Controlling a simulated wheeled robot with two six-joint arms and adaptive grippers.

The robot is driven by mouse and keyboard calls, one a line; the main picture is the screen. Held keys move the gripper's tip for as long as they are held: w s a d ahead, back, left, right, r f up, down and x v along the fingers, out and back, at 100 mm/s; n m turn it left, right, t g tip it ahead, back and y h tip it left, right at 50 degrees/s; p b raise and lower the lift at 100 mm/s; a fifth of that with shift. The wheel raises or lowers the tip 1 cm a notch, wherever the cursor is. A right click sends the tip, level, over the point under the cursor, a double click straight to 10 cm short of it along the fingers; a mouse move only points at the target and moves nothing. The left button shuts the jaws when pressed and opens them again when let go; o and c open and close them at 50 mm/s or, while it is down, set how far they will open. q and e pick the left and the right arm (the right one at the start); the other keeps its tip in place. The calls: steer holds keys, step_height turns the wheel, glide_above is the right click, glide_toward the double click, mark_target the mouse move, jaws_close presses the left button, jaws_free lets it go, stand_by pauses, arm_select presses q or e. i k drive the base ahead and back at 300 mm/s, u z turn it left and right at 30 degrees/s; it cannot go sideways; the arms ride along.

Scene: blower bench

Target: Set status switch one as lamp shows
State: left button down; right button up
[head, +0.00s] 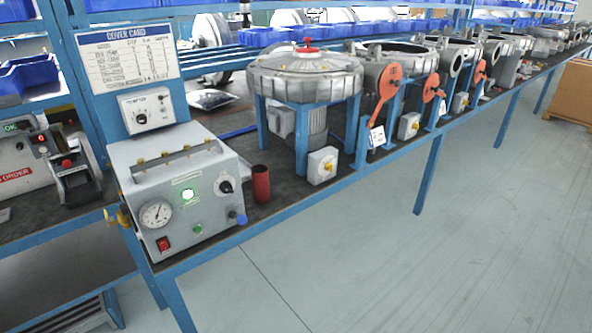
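A grey test box (185,185) stands at the near end of the bench. Similar switch boxes (408,125) follow farther along. No label reading "status switch one" is legible. Neither of my grippers is in view.
A red cylinder (261,184) stands right of the test box. A small control box (147,110) hangs below a cover card (127,54). Several blower housings (393,75) with orange-red parts line the bench. The floor (400,260) in front is clear.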

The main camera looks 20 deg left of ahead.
mark_target(328, 166)
steer(key=u, duration=0.8)
steer(key=k, duration=0.6)
steer(key=z, duration=1.15)
steer(key=i, duration=0.65)
steer(key=z, duration=0.75)
steer(key=i, duration=2.35)
steer(key=u, duration=0.65)
